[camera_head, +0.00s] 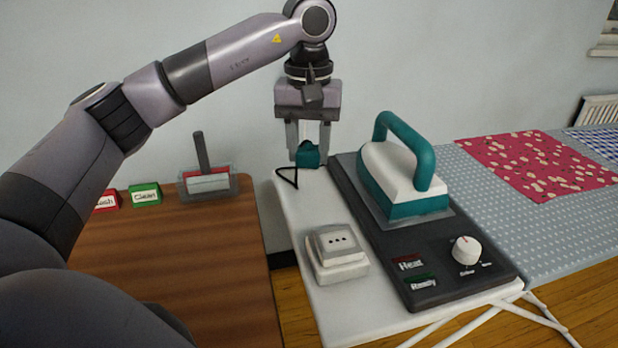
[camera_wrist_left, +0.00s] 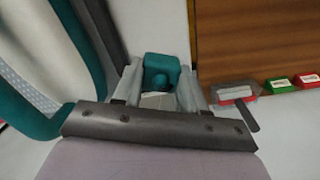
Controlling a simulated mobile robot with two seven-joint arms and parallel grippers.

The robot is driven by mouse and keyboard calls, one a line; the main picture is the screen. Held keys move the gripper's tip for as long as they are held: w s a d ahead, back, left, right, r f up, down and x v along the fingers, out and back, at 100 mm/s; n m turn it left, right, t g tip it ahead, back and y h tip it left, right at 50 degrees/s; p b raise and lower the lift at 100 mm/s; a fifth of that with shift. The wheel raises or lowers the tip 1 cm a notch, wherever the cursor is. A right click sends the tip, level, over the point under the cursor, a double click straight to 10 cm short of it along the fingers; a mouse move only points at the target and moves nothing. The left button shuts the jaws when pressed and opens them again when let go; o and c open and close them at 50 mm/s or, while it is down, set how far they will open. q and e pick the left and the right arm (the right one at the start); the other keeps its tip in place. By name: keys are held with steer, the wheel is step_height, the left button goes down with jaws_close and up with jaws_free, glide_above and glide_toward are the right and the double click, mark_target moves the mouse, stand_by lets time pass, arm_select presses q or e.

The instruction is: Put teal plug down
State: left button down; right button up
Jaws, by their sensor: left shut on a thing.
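The teal plug (camera_head: 307,155) is between the fingers of my left gripper (camera_head: 308,145), which is shut on it. The plug also shows between the fingertips in the left wrist view (camera_wrist_left: 162,75). A black cord (camera_head: 287,177) hangs beside it over the white end of the ironing board (camera_head: 300,205). I cannot tell whether the plug touches the board. A white socket block (camera_head: 338,250) with dark holes stands on the board, nearer to me than the plug. My right gripper is not in view.
A teal and white iron (camera_head: 395,175) stands on a dark base (camera_head: 440,275) with a knob and Heat and Ready labels, right of the plug.

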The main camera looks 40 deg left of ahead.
arm_select(q)
steer(key=shift+f, duration=2.5)
steer(key=shift+f+b, duration=0.1)
steer(key=shift+b, duration=0.2)
steer(key=shift+f, duration=0.5)
steer(key=c, duration=0.6)
jaws_free()
steer(key=shift+r, duration=0.15)
